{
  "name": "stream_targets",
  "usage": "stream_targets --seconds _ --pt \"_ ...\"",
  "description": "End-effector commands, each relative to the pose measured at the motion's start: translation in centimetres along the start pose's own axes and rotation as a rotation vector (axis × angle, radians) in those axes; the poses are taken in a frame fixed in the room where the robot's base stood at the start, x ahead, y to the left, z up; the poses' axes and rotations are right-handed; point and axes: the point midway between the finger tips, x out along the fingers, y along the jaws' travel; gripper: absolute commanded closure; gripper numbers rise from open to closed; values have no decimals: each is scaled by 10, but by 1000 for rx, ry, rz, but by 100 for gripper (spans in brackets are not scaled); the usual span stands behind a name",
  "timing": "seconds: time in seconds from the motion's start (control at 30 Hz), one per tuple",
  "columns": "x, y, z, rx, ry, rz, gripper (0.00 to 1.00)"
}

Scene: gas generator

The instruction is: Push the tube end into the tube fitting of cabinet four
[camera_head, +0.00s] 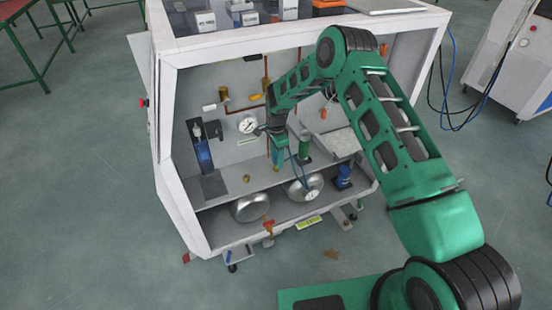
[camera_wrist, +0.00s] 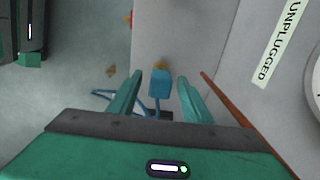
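My gripper (camera_wrist: 160,88) is open in the wrist view, with a green finger on each side of a blue block-shaped tube end (camera_wrist: 160,82). A gap shows between the tube end and each finger. A small brass-coloured piece, apparently the tube fitting (camera_wrist: 160,65), shows just beyond the tube end; I cannot tell whether they are joined. A thin blue tube (camera_wrist: 104,95) runs off behind the left finger. In the head view my gripper (camera_head: 276,150) is inside the white cabinet (camera_head: 190,55), and the blue tube (camera_head: 297,172) hangs below it. The fitting is not clear there.
A label reading UNPLUGGED (camera_wrist: 279,40) is on the panel to the right, beside a copper-coloured pipe (camera_wrist: 224,97). In the head view, a round gauge (camera_head: 248,125) is left of my gripper. Metal cylinders (camera_head: 249,207) lie on the lower shelf. Open floor lies left of the cabinet.

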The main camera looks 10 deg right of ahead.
Motion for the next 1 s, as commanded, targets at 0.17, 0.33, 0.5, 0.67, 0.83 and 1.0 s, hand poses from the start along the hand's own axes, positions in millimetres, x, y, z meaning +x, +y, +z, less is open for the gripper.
stream_targets --seconds 0.17,0.33,0.5,0.67,0.83,1.0 --pt "-2 0 0 0 0 0 55" --pt "-22 -1 0 0 0 -1 55" --pt "-49 -1 0 0 0 -1 55" --pt "-67 -1 0 -1 0 0 55" --pt "-74 -2 0 -1 0 -1 55" --pt "-75 -2 0 -1 0 -1 55"
